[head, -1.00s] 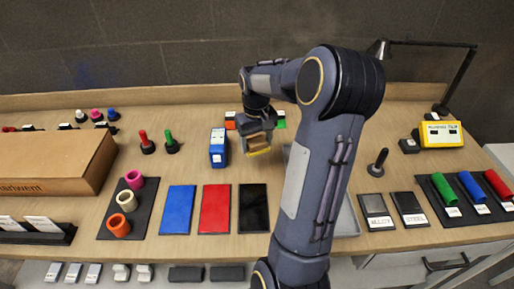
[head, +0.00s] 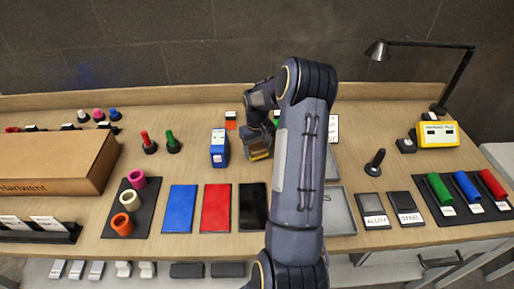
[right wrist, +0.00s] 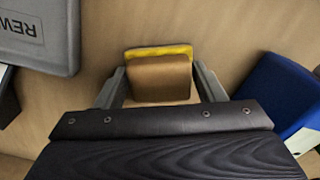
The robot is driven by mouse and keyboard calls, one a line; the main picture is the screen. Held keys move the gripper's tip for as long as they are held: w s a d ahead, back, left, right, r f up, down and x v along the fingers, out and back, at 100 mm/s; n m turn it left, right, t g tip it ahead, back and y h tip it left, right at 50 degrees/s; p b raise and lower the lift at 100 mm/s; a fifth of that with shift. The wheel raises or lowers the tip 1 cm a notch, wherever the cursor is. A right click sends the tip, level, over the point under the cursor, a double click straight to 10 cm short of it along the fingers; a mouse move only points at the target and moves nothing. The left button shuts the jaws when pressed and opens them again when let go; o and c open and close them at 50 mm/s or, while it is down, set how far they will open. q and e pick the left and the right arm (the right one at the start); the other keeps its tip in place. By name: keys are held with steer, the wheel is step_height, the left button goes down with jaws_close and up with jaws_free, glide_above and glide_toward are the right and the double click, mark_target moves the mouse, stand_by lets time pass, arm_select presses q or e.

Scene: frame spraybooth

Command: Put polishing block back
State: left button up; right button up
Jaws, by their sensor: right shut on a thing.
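My right gripper (head: 259,146) is shut on the polishing block (head: 259,155), a tan-brown block with a yellow edge. It holds the block over the wooden table, just right of a blue box (head: 219,148). In the right wrist view the block (right wrist: 158,78) sits between the two fingers (right wrist: 158,88), its yellow edge facing away from the palm. I cannot tell whether the block touches the table. My left gripper is not in view.
Blue (head: 179,208), red (head: 215,208) and black (head: 252,207) pads lie in front. A dark upright peg (head: 375,162) stands to the right.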

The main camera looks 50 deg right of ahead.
steer(key=shift+f, duration=0.2)
steer(key=o, duration=0.9)
steer(key=shift+r, duration=0.15)
